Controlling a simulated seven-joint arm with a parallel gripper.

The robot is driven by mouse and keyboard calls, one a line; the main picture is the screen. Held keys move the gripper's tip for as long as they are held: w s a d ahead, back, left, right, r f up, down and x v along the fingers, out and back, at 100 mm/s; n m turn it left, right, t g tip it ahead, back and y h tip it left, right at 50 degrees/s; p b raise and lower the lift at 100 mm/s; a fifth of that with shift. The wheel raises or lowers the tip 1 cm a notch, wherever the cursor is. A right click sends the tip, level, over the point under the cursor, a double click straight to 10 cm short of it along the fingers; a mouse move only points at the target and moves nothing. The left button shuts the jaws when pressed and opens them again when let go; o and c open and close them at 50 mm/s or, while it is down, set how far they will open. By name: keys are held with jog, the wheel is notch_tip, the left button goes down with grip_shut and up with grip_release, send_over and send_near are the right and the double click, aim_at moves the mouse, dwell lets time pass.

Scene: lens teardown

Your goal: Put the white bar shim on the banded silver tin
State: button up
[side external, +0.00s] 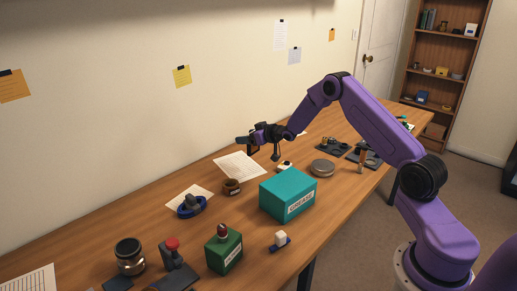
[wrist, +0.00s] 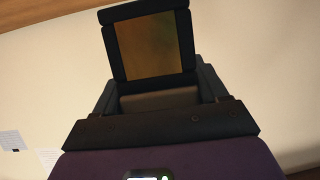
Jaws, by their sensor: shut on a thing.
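My gripper (side external: 262,146) is raised above the back of the table, near the wall, and points left. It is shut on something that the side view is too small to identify. In the wrist view my gripper (wrist: 158,75) shows a dark frame with a brownish-gold face, with a shaded grey-brown strip below it. I cannot tell whether that strip is the white bar shim, and I cannot pick out the shim for certain elsewhere. A round, flat grey tin (side external: 322,168), probably the banded silver tin, stands right of the teal box, below and right of my gripper. Its top looks bare.
The teal box (side external: 288,196) stands mid-table. Dark trays (side external: 333,147) lie beyond the tin. Nearer are a brown cup (side external: 232,187), a blue dish (side external: 191,207), a green box (side external: 223,250) and a white block on blue (side external: 280,240).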

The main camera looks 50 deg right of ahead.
jog(key=s+d+r, duration=0.2)
jog(key=s+d, duration=0.5)
jog(key=s+d+r+m+h, duration=0.1)
jog(key=s+d+r, duration=0.2)
jog(key=s, duration=0.9)
jog(key=s+d+r, duration=0.2)
jog(key=s, duration=1)
send_over(318, 162)
jog(key=shift+s+f, duration=0.1)
jog(key=shift+f, duration=6.25)
jog(key=shift+f, duration=0.15)
jog(key=o, duration=1.1)
jog(key=shift+c, duration=0.2)
